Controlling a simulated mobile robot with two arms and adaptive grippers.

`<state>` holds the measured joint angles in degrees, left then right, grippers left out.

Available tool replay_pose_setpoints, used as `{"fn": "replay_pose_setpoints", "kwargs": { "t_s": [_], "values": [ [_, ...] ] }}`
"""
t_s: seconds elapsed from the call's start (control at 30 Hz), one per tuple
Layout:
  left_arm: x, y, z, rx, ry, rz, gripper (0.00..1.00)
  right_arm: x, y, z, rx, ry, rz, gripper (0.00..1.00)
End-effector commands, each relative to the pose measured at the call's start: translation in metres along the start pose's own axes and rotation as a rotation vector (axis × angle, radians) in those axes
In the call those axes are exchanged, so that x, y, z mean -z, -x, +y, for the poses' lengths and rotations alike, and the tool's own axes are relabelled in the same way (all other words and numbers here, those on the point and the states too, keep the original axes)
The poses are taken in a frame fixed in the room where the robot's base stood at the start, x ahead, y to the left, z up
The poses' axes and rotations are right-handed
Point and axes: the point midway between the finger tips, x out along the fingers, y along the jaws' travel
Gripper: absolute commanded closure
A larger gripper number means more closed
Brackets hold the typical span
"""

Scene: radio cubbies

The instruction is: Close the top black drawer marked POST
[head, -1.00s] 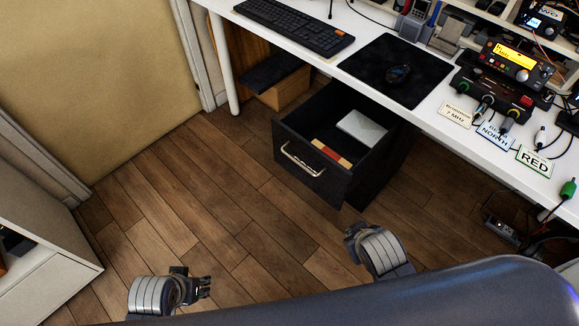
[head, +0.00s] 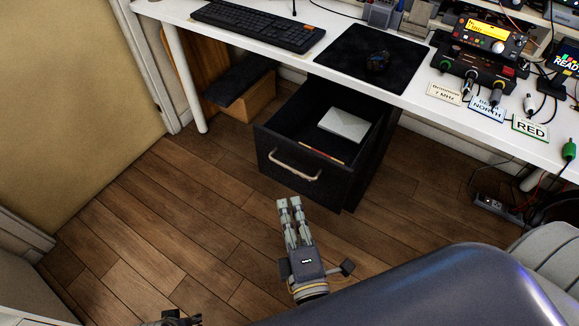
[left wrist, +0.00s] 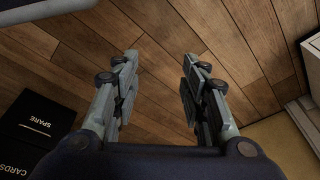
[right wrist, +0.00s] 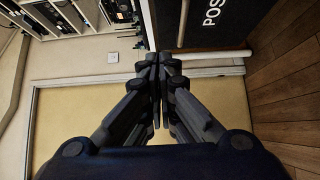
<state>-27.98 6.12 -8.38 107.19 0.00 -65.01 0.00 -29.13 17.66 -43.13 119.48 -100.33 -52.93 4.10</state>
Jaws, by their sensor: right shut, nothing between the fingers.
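The black drawer (head: 285,160) stands pulled out under the desk, with a pale bar handle on its front and a white box (head: 344,124) inside. My right gripper (head: 289,202) is shut and empty, pointing at the drawer front just below the handle in the head view; contact is unclear. My left gripper (left wrist: 155,68) is open and empty over the floor; only a bit shows in the head view.
The white desk (head: 420,90) above carries a keyboard (head: 260,26), a mouse mat and radio gear. A cardboard box (head: 247,98) stands beneath it, left of the drawer. Black fronts lettered SPARE and CARDS (left wrist: 40,120) show in the left wrist view. The wooden floor before the drawer is clear.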

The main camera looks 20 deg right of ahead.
Motion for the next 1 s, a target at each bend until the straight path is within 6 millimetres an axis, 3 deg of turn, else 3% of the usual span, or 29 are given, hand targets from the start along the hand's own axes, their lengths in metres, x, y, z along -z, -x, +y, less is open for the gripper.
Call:
{"fn": "replay_pose_setpoints", "kwargs": {
  "t_s": [0.17, 0.57, 0.8, 1.0],
  "values": [
    [-0.003, -0.005, 0.000, -0.001, -0.001, -0.004, 0.60, 0.001, -0.020, 0.003, -0.008, 0.003, 0.000, 1.00],
    [-0.019, -0.031, 0.002, -0.003, -0.003, -0.020, 0.60, 0.000, -0.103, 0.004, -0.007, 0.003, -0.001, 1.00],
    [-0.027, -0.041, 0.002, -0.004, -0.005, -0.027, 0.60, -0.024, -0.123, 0.001, -0.003, 0.005, 0.000, 1.00],
    [-0.029, -0.044, 0.002, -0.004, -0.005, -0.027, 0.60, -0.029, -0.127, 0.001, -0.002, 0.002, 0.000, 1.00]
  ]
}}
